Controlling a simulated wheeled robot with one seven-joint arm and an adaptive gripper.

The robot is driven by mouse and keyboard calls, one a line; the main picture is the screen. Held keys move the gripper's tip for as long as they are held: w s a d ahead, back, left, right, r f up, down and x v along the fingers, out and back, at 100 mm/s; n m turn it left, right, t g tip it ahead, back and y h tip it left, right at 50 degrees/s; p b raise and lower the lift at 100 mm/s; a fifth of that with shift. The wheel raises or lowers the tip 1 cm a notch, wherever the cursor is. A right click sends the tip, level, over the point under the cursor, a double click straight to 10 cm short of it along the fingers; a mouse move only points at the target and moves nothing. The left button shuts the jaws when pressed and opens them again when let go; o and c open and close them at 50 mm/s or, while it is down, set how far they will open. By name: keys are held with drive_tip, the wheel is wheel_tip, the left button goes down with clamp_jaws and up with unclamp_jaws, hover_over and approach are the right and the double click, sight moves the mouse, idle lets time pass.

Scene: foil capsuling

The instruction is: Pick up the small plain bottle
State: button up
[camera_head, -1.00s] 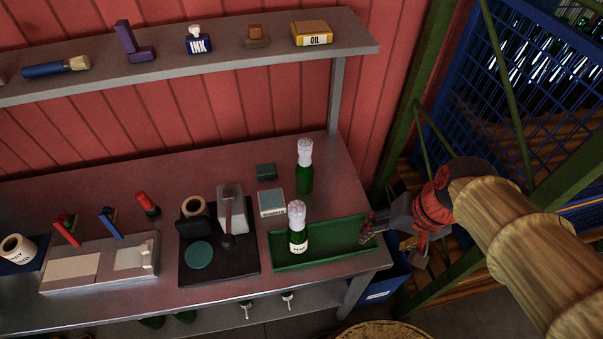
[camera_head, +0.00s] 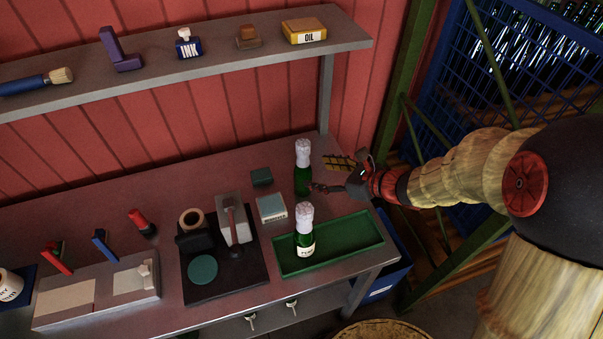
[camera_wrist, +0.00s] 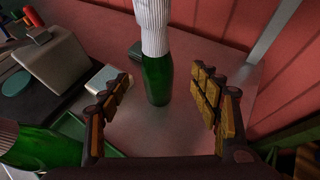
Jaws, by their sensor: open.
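The small plain bottle (camera_head: 302,180) is dark green with a pale foil top and no visible label. It stands upright on the bench near the back right. My gripper (camera_head: 328,174) is open just to its right, its fingers pointing at the bottle. In the wrist view the bottle (camera_wrist: 157,80) stands ahead, between the lines of the two open fingers of my gripper (camera_wrist: 166,105). I cannot tell whether the fingertips reach past its sides. Nothing is held.
A labelled green bottle (camera_head: 304,240) stands in the green tray (camera_head: 355,238) in front. A small box (camera_head: 271,208) and a dark green block (camera_head: 261,177) lie left of the plain bottle. The shelf (camera_head: 215,56) runs above the bench's back.

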sight(310, 176)
drive_tip(key=x, duration=0.2)
drive_tip(key=b+x, duration=0.1)
drive_tip(key=x, duration=0.1)
drive_tip(key=f+b+x, duration=0.1)
drive_tip(key=x, duration=0.2)
drive_tip(key=shift+s+d, duration=0.1)
drive_tip(key=shift+s, duration=0.25)
drive_tip(key=shift+w+a+f+b, duration=0.1)
drive_tip(key=shift+w+a+b, duration=0.1)
drive_tip(key=shift+a+b, duration=0.1)
drive_tip(key=c, duration=0.3)
drive_tip(key=c, duration=1.3)
clamp_jaws()
